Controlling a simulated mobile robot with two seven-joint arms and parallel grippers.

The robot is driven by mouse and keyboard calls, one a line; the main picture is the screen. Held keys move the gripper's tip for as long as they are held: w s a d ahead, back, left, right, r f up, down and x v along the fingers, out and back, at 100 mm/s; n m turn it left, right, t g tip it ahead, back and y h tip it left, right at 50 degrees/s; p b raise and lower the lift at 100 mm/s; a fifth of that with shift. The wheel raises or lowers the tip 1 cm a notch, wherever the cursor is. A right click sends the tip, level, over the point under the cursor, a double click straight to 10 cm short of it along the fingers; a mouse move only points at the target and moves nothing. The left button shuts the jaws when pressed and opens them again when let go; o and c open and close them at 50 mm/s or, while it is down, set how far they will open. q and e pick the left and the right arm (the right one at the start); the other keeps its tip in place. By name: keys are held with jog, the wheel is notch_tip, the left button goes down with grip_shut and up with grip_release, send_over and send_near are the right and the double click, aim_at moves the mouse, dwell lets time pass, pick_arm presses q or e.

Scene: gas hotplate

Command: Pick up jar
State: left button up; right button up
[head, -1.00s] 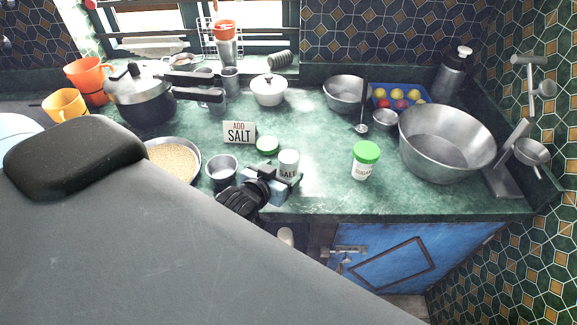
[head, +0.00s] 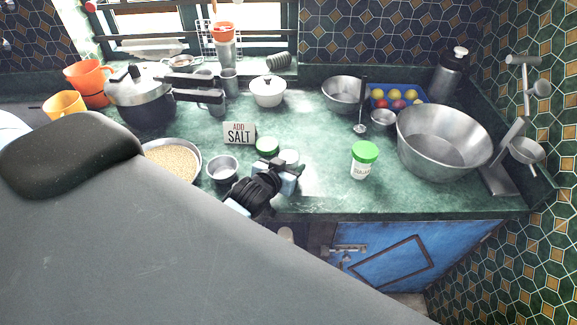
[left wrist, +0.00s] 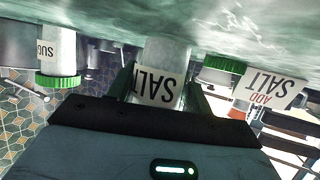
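The white salt jar (head: 289,157), without a lid, stands upright on the green counter and is partly hidden by my left gripper (head: 287,178). In the left wrist view, which is upside down, the salt jar (left wrist: 160,75) stands between the two fingers of my left gripper (left wrist: 163,95). The fingers are apart on either side of it, and I see no clear grip. A green lid (head: 267,145) lies on the counter just behind the jar. A second jar, marked sugar, with a green lid (head: 364,160), stands to the right. My right gripper is not in view.
A steel cup (head: 222,169) and a pan of grain (head: 175,160) are left of the gripper. An "ADD SALT" sign (head: 239,133) stands behind. A large steel bowl (head: 445,143) is at the right. The counter between the salt and sugar jars is clear.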

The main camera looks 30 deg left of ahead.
aim_at(288, 155)
pick_arm(q)
jog(key=c, duration=0.5)
jog(key=shift+o, duration=0.2)
jog(key=shift+r, duration=0.2)
jog(key=shift+r, duration=0.5)
notch_tip(288, 155, up, 3)
jog(key=shift+f, duration=0.2)
jog(key=s+d+b, duration=0.1)
jog(key=s+d, duration=0.2)
jog(key=s, duration=0.4)
jog(key=s+d+r+b, duration=0.1)
jog(key=s+d, duration=0.2)
jog(key=s, duration=0.4)
jog(key=shift+s+d, duration=0.25)
jog(key=shift+d, duration=0.15)
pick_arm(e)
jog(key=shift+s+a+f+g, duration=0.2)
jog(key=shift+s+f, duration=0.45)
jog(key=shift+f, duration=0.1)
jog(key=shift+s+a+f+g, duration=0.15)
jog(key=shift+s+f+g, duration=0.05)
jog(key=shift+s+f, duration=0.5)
